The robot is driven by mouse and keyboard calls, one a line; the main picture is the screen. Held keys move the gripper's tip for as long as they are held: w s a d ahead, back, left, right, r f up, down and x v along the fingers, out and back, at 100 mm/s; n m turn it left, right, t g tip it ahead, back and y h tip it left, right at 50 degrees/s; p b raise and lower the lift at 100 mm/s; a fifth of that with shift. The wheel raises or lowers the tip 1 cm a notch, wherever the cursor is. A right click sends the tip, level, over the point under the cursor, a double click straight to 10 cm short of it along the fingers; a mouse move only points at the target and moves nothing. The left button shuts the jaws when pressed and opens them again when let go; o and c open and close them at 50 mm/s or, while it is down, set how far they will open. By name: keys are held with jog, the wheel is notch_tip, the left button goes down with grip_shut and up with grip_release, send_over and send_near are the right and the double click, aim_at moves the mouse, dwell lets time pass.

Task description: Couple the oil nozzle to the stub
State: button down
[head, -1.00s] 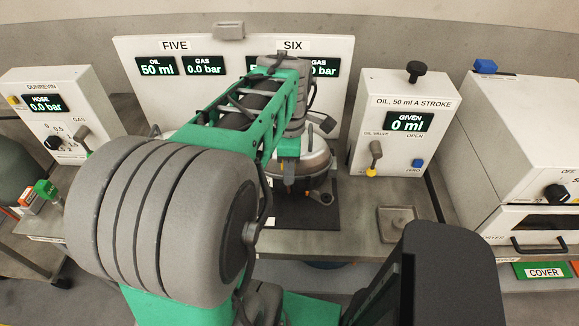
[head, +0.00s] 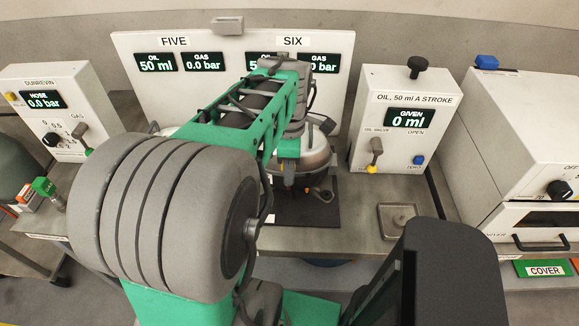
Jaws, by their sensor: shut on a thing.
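My gripper (head: 288,179) points down at the front of the rounded metal compressor (head: 316,158) below the SIX sign. It is small in view and partly hidden by my arm. It is shut on what appears to be the oil nozzle, whose shape is too small and covered to make out. A small dark fitting with an orange part (head: 325,195) shows at the compressor's lower front, right of my gripper. I cannot tell whether it is the stub, nor whether nozzle and stub touch. The oil station (head: 405,120) reads GIVEN 0 ml.
A white panel (head: 222,100) behind shows FIVE at oil 50 ml, gas 0.0 bar. The Dunrevin gas box (head: 60,115) stands left. A small square tray (head: 400,222) lies on the bench at right, near a white cabinet (head: 520,140). My arm blocks the middle.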

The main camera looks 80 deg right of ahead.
jog(key=shift+f+b, duration=0.45)
jog(key=shift+f, duration=0.35)
jog(key=c, duration=1)
grip_release()
jog(key=shift+o, duration=0.2)
notch_tip(320, 180, up, 7)
jog(key=shift+r, duration=0.45)
jog(key=shift+a, duration=0.1)
